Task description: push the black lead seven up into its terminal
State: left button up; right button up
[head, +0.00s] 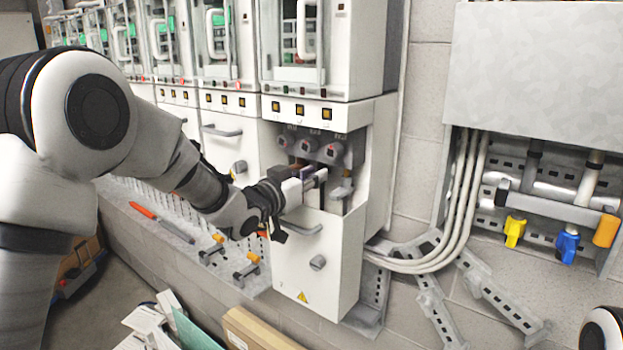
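The open compartment of the nearest cabinet holds a row of three grey terminals (308,145) with small labels above them. My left gripper (318,178) reaches into this compartment from the left, just below the terminals. A dark piece (298,168), possibly the black lead, shows beside its fingers. I cannot read a number on it or tell whether the fingers grip it. A grey lead-like part (341,190) stands right of the fingers, below the right terminal. My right gripper is not in view.
The cabinet's lower white door (318,265) with a handle is below my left gripper. Yellow (514,232), blue (567,245) and orange (606,230) plugs hang at right. Boxes are on the floor.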

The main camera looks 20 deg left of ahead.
pick_arm(q)
jog(key=o, duration=0.4)
jog(key=shift+w, duration=0.15)
jog(key=v, duration=1.2)
jog(key=shift+d, duration=0.1)
jog(key=shift+f, duration=0.15)
